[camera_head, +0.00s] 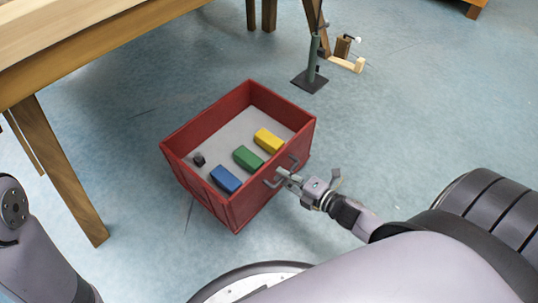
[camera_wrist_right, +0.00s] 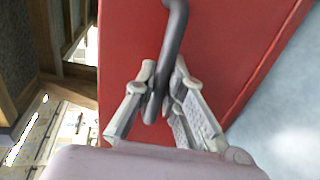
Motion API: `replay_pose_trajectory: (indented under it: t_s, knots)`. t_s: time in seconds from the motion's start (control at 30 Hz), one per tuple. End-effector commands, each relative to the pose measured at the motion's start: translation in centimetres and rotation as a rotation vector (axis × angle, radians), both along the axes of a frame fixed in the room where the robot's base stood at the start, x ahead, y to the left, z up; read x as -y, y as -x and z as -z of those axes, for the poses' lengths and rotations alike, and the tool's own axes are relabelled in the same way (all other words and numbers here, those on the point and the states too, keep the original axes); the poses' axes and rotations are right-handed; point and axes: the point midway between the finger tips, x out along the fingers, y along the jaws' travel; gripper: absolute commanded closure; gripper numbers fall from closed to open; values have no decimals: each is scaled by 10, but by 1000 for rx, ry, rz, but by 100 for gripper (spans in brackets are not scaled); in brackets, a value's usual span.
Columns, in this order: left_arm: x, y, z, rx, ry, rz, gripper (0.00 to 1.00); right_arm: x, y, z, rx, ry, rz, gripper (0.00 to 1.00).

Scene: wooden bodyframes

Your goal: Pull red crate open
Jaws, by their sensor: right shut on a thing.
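The red crate (camera_head: 237,208) stands upright on the floor in the middle of the head view, its open top showing a grey inside. A grey bar handle (camera_head: 291,164) sits on its right-hand side wall. My right gripper (camera_head: 283,178) is at this handle. In the right wrist view the fingers of my right gripper (camera_wrist_right: 160,90) are closed around the dark handle (camera_wrist_right: 175,35), in front of the red wall (camera_wrist_right: 130,45). My left gripper is out of the head view; only part of my left arm shows at the lower left.
Inside the crate lie a blue block (camera_head: 225,179), a green block (camera_head: 248,158), a yellow block (camera_head: 268,140) and a small dark cube (camera_head: 199,160). A wooden table (camera_head: 60,50) stands at the left. A green post (camera_head: 313,60) on a dark base stands behind. Floor between is clear.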

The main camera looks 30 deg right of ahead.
Motion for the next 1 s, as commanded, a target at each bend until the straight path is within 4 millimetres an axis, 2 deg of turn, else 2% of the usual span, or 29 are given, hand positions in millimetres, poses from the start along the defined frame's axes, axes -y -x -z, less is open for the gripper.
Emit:
replay_pose_trajectory:
  t_s: [0.03, 0.2, 0.4, 0.6, 0.97, 1.0]
  knots:
    - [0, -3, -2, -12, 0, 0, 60, 3, 13, -1, -6, -2, 0, 100]
    - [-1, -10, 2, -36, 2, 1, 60, 14, 42, -1, -5, -3, 0, 100]
    - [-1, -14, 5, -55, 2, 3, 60, 22, 62, 0, -2, -2, -2, 100]
    - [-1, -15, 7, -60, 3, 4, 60, 24, 70, 0, -1, -2, -2, 100]
    - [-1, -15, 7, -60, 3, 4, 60, 24, 70, 1, 0, -1, -2, 100]
    - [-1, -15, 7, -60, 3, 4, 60, 25, 70, 1, 0, -1, -2, 87]
